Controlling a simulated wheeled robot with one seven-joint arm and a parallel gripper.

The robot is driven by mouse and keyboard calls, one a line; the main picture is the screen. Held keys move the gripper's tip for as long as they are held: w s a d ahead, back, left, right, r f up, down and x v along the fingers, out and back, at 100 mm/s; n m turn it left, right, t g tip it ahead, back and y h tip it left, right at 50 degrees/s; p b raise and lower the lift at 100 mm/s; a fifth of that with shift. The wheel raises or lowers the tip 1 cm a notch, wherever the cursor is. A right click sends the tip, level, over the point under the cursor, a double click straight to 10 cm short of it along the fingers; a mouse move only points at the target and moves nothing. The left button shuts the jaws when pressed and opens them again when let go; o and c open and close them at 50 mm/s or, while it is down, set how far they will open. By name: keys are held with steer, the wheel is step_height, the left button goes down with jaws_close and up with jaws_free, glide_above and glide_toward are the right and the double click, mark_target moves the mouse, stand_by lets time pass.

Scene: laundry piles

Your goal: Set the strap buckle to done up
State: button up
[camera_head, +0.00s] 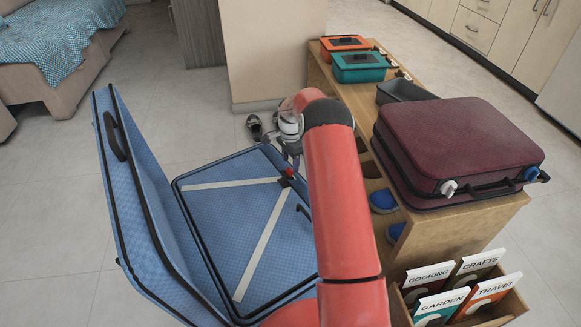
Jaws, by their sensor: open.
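An open blue suitcase (245,220) lies on the floor, its lid (150,210) standing raised at the left. Two pale straps (258,245) cross the inside and meet at a dark strap buckle (284,182) near the far right corner. A small red part shows at the buckle. Whether its halves are joined is too small to tell. My gripper (291,163) is at the buckle, just beyond it in the picture and partly hidden by my red arm. Its jaws are open; I cannot tell whether they touch the buckle.
A wooden bench (450,231) at the right carries a maroon suitcase (460,145), a grey tray (405,90), a teal box (360,66) and an orange box (345,43). Blue shoes (383,201) sit beneath it. A booklet rack (512,306) stands front right. Floor at left is clear.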

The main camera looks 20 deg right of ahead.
mark_target(290, 169)
steer(key=shift+f, duration=1.7)
steer(key=shift+c, duration=0.3)
steer(key=c, duration=0.9)
